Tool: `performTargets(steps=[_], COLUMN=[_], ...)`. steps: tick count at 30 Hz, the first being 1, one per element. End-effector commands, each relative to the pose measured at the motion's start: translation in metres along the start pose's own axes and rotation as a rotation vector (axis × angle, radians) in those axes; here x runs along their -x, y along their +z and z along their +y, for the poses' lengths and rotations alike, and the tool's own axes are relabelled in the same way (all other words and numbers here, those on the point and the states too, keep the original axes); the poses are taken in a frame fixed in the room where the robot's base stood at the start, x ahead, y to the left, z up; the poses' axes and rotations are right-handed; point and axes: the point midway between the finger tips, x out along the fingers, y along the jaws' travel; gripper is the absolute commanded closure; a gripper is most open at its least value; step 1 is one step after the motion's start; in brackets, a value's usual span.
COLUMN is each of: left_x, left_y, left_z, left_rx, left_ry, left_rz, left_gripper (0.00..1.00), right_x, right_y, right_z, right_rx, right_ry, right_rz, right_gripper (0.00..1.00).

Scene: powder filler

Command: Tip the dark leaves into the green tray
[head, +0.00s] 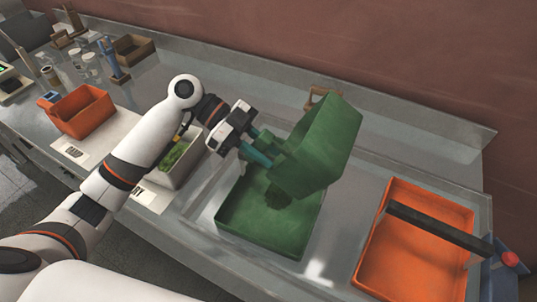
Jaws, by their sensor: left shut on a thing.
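My left gripper (266,149) is shut on a green box (330,138). It holds the box tilted steeply above the green tray (240,237). The dark leaves (280,196) show as a dark green clump just below the box's lower edge, over the tray. I cannot tell whether they are still falling or lying in the tray, and the inside of the box is hidden. My right gripper is not in view.
An orange tray (378,262) with a dark bar (430,221) across it stands at the right. A pale bin with bright green leaves (178,154) is beside my left arm. An orange bin (85,112) and small items stand at the left. A red button (510,258) is at the far right.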

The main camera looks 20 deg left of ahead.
Motion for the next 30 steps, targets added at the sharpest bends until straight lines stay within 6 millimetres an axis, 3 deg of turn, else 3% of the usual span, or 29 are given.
performTargets(steps=[30], left_x=[0.006], left_y=[-0.045], left_z=[0.0], left_rx=[-0.001], left_ry=[0.0], left_rz=[-0.326], left_gripper=[1.0], right_x=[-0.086], right_y=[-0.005], right_z=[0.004], right_rx=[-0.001], right_ry=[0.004], right_rz=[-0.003], right_gripper=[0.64])
